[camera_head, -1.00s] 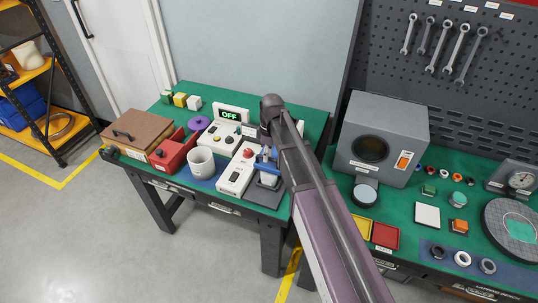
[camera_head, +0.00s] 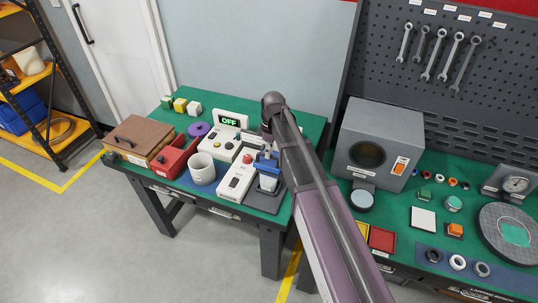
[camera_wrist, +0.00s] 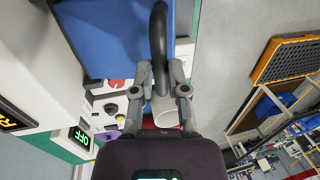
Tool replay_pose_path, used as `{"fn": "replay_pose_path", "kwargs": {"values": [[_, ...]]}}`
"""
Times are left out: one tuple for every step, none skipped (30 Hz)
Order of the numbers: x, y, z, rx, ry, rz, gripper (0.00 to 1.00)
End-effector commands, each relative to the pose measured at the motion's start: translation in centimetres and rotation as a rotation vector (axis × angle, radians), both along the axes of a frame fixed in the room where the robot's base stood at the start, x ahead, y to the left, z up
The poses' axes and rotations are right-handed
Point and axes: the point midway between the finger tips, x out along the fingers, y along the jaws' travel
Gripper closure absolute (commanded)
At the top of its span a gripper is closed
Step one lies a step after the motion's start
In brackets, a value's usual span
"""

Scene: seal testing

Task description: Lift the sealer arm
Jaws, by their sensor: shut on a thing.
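The sealer is a small device on the green bench, with a blue arm (camera_head: 266,165) above a dark grey base (camera_head: 263,197). In the wrist view the blue sealer arm (camera_wrist: 105,38) fills the upper left, and its black curved handle (camera_wrist: 159,40) runs down between my fingers. My gripper (camera_wrist: 161,88) is shut on this handle, one finger on each side. In the head view my gripper (camera_head: 267,143) hangs at the sealer's top, partly hidden by my own arm. How far the sealer arm is tilted is hard to tell.
A white control box with a green OFF display (camera_head: 230,119) stands behind the sealer. A grey chamber (camera_head: 377,145) stands on the right bench.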

Motion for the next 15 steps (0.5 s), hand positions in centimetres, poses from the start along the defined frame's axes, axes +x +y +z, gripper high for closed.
{"fn": "replay_pose_path", "kwargs": {"values": [[1.0, -0.2, 0.7, -0.001, -0.01, -0.005, 1.0], [1.3, -0.3, 0.9, -0.002, -0.01, -0.005, 1.0], [1.7, -0.5, 1.2, -0.002, -0.011, -0.005, 1.0], [2.0, -0.6, 1.4, -0.002, -0.012, -0.006, 1.0], [2.4, -0.7, 1.6, -0.002, -0.012, -0.006, 1.0], [2.8, -0.8, 1.8, -0.004, -0.012, -0.006, 1.0], [3.1, -0.9, 1.9, -0.004, -0.012, -0.006, 1.0], [3.4, -1.1, 2.1, -0.004, -0.013, -0.006, 1.0], [3.8, -1.2, 2.2, -0.005, -0.013, -0.006, 1.0], [4.1, -1.4, 2.4, -0.005, -0.013, -0.006, 1.0], [4.5, -1.5, 2.5, -0.006, -0.014, -0.007, 1.0], [4.9, -1.7, 2.6, -0.006, -0.014, -0.008, 1.0], [5.3, -1.9, 2.7, -0.006, -0.014, -0.009, 1.0], [5.6, -2.1, 2.8, -0.006, -0.014, -0.009, 1.0], [6.1, -2.3, 2.8, -0.006, -0.014, -0.01, 1.0]]}}
